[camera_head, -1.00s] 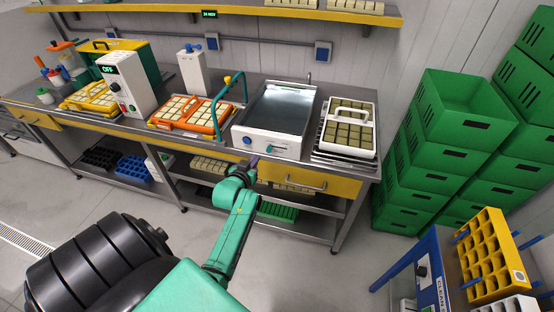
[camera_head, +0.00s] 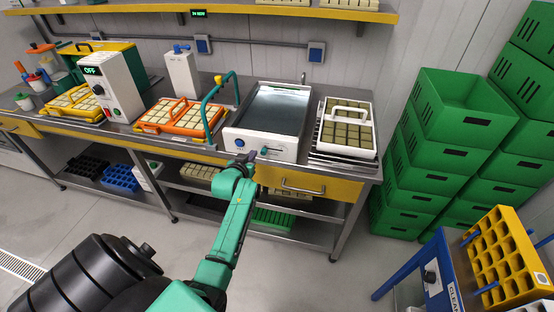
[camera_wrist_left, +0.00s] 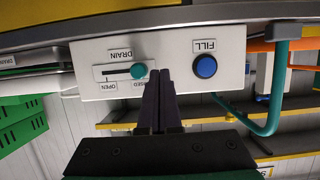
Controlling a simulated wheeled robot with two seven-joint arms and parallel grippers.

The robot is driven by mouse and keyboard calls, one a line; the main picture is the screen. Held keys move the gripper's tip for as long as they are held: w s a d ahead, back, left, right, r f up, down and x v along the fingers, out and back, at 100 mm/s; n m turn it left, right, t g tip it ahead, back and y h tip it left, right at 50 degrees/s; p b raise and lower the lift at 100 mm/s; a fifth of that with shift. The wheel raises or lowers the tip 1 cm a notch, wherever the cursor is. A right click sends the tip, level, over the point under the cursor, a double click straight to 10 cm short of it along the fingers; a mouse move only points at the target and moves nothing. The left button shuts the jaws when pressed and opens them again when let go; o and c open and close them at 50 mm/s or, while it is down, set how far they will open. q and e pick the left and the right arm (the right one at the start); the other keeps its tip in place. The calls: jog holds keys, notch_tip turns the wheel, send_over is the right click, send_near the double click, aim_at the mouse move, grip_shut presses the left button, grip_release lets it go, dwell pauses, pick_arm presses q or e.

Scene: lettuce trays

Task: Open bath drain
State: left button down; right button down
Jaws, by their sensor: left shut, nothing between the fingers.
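The bath (camera_head: 272,108) is a steel basin with a white front panel on the bench. In the left wrist view, which is upside down, the panel (camera_wrist_left: 88,54) carries a DRAIN slot with a round teal knob (camera_wrist_left: 139,71). The knob sits at the slot's CLOSED end; the OPEN label is at the other end. A blue FILL button (camera_wrist_left: 205,67) is beside it. My left gripper (camera_head: 250,156) is shut and empty in front of the panel. Its fingertips (camera_wrist_left: 164,74) are right beside the knob, on the FILL side; I cannot tell whether they touch it.
A teal curved pipe (camera_head: 208,104) rises left of the bath. An orange tray (camera_head: 150,128) stands further left, and a white tray of blocks (camera_head: 321,143) stands right. A yellow drawer front (camera_head: 338,187) lies below the bench top. Green crates (camera_head: 462,128) are stacked at the right.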

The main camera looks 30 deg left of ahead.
aim_at(262, 153)
pick_arm(q)
jog(key=shift+w+a+f+b, duration=0.25)
jog(key=shift+w+f+b, duration=0.2)
jog(key=shift+w+b, duration=0.25)
jog(key=shift+w+a+f+b, duration=0.25)
jog(key=shift+w+b, duration=0.4)
jog(key=shift+b, duration=0.4)
jog(key=shift+w+d+r, duration=0.1)
jog(key=shift+w+d, duration=0.15)
jog(key=shift+d, duration=0.05)
jog(key=shift+w+d+p, duration=0.15)
jog(key=shift+d, duration=0.35)
jog(key=shift+w+d+p, duration=0.15)
jog(key=shift+d, duration=0.35)
jog(key=shift+w+d+r, duration=0.1)
jog(key=shift+w+d, duration=0.2)
jog(key=shift+d, duration=0.55)
jog(key=shift+w+d, duration=0.3)
jog(key=shift+d, duration=0.55)
jog(key=shift+s+r+p, duration=0.15)
jog(key=shift+s+p, duration=0.05)
jog(key=shift+p, duration=0.2)
jog(key=p+v, duration=0.3)
jog(key=p, duration=0.1)
jog(key=a+p+v, duration=0.1)
jog(key=p+v, duration=0.1)
jog(key=shift+s+d, duration=0.1)
jog(key=shift+s, duration=0.4)
